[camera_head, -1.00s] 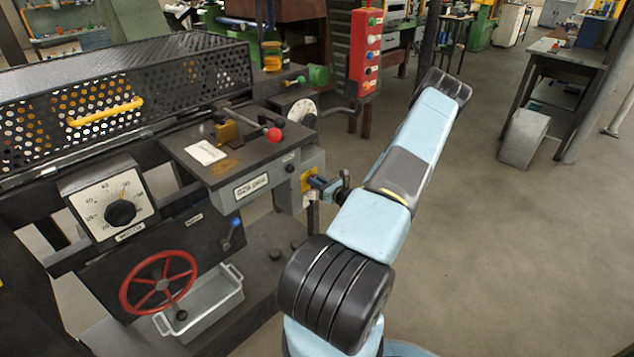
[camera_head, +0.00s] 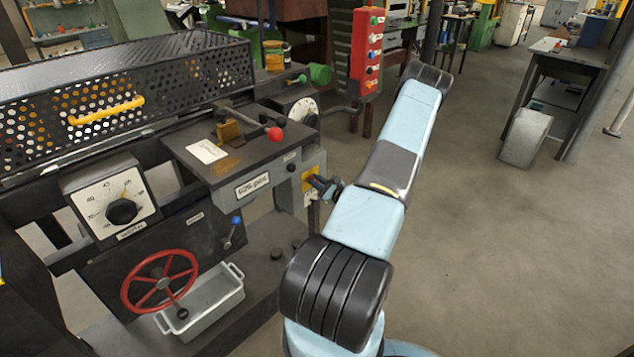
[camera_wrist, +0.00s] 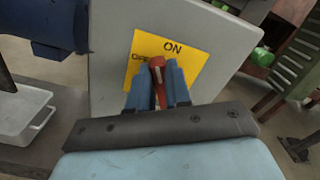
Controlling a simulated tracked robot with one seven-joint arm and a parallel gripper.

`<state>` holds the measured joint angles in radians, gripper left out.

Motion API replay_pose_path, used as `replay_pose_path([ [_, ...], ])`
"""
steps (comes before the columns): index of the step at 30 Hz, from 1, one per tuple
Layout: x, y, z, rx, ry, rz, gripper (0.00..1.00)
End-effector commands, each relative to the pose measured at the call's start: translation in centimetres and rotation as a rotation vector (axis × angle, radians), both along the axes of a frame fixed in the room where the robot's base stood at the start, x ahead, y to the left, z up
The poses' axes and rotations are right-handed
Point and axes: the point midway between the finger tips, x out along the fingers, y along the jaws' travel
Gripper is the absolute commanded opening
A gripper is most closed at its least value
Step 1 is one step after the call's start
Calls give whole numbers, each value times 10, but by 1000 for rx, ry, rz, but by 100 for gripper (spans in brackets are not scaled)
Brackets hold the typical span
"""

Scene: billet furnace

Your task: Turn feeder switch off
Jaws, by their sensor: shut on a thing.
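The feeder switch is a red lever (camera_wrist: 157,68) on a yellow plate (camera_wrist: 188,52) fixed to a grey panel. The plate reads "ON" at the top in the wrist view, with part of a second word to the left of the lever. My gripper (camera_wrist: 158,82) has its blue fingers shut on the red lever, one on each side. The lower lettering on the plate is hidden by the fingers. In the head view, the yellow plate (camera_head: 311,180) shows on the right end of the machine, with my gripper (camera_head: 318,184) at it.
A red handwheel (camera_head: 160,282), a grey tray (camera_head: 212,300) and a dial (camera_head: 121,211) are on the machine's front. A red-knobbed lever (camera_head: 274,133) stands on its top. A red button box (camera_head: 366,52) is behind.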

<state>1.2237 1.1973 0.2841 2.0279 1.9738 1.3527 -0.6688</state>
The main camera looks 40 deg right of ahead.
Motion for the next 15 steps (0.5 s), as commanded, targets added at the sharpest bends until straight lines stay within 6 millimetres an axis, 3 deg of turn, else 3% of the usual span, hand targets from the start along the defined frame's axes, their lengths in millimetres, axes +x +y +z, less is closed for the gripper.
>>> replay_pose_path([
  [15,-1,8,-7,-485,-35,5,0],
])
